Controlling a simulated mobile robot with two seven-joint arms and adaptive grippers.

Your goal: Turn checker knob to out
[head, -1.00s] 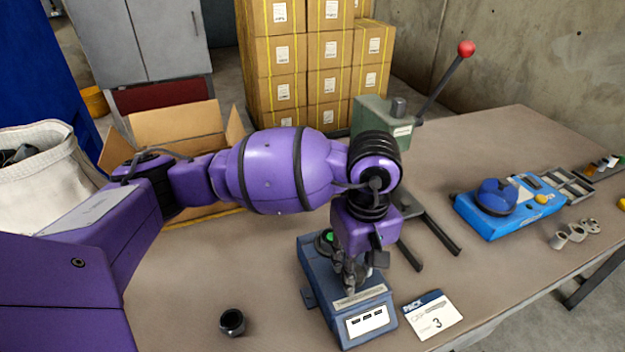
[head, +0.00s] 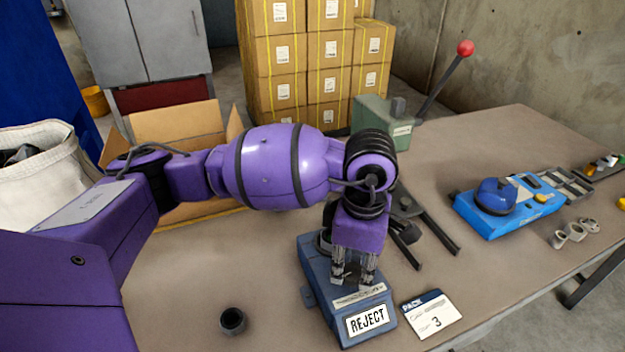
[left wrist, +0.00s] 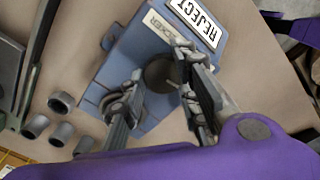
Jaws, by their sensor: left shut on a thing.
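The checker is a blue-grey box (head: 315,275) on the table, with a display (head: 367,319) on its front that reads REJECT. In the left wrist view the checker (left wrist: 90,92) shows a name plate and the same display (left wrist: 197,22). My left gripper (head: 353,284) points down onto the top of the checker, its fingers on both sides of the dark round knob (left wrist: 160,74). It is shut on this knob. In the head view the fingers and wrist hide the knob. I cannot read the knob's position marks. My right gripper is not in view.
A green press (head: 380,126) with a red-tipped lever stands behind. A blue device (head: 520,218) and grey rings (head: 575,234) are at right.

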